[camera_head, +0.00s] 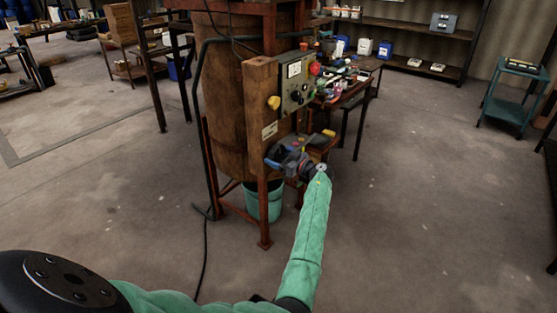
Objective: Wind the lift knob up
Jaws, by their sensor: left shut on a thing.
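A tall rusty-brown vat (223,100) stands in a red-brown frame at the centre. A post on its front carries a control panel (295,82) with a dial, a red button (315,68) and a yellow knob (273,102). My left arm, in a green sleeve, reaches up from the lower left. My left gripper (283,158) is at the lower part of the post, shut on what looks like the lift knob there. The knob is mostly hidden by the gripper, so its turn cannot be read. My right gripper is not in view.
A teal bucket (263,201) stands beneath the vat. A black cable (205,255) lies on the floor at the left. A cluttered bench (345,97) stands behind the post, and a teal cart (514,92) at the far right. The floor to the right is clear.

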